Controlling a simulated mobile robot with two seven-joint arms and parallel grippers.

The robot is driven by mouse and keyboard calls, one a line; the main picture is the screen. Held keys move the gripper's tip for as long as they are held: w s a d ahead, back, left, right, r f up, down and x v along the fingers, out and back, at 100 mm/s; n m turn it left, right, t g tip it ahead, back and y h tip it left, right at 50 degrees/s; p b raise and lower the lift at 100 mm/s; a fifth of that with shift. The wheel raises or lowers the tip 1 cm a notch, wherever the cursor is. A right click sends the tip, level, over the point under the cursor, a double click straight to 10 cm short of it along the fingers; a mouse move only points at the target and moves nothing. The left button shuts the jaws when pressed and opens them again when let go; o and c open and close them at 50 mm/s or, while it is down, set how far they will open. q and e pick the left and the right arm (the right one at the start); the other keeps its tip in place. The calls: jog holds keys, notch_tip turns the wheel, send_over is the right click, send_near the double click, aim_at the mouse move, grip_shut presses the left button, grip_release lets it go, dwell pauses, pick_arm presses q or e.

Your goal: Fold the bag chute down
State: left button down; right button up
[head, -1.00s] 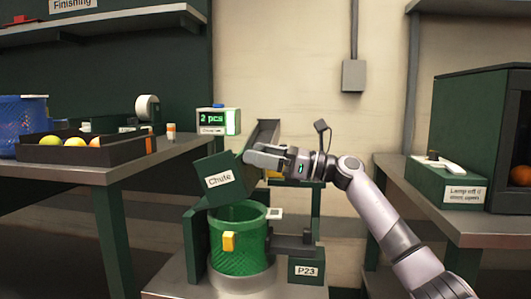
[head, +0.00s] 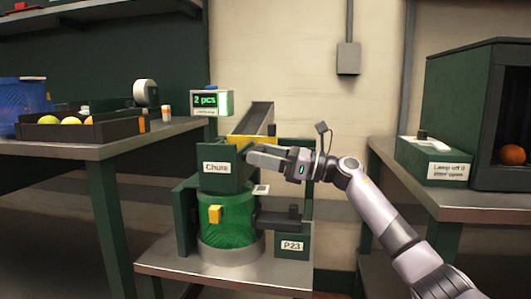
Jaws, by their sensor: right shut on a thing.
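The chute hides the bag's rim. A sloping channel (head: 254,122) with a yellow front end stands behind the chute. My left gripper is not in view.
A counter display (head: 211,101) reads "2 pcs". The left table bears a dark tray (head: 75,136) of fruit and a blue basket (head: 24,95). A dark green box (head: 480,110) with an orange inside stands on the right table. The P23 block (head: 291,246) is beside the bag.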

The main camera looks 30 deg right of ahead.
jog(key=shift+w+a+f, duration=0.15)
jog(key=shift+a+f, duration=0.05)
jog(key=shift+f, duration=0.35)
jog(key=o, duration=1.2)
jog(key=shift+c, duration=0.2)
jog(key=shift+o, duration=0.8)
jog(key=shift+w+a, duration=0.15)
jog(key=shift+r, duration=0.35)
notch_tip(320, 180, up, 9)
jog(key=p, duration=0.4)
pick_arm(q)
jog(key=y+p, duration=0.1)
jog(key=p, duration=0.1)
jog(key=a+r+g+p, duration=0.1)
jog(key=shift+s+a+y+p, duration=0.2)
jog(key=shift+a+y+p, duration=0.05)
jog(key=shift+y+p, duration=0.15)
pick_arm(e)
notch_tip(320, 180, up, 10)
jog(key=shift+r, duration=0.15)
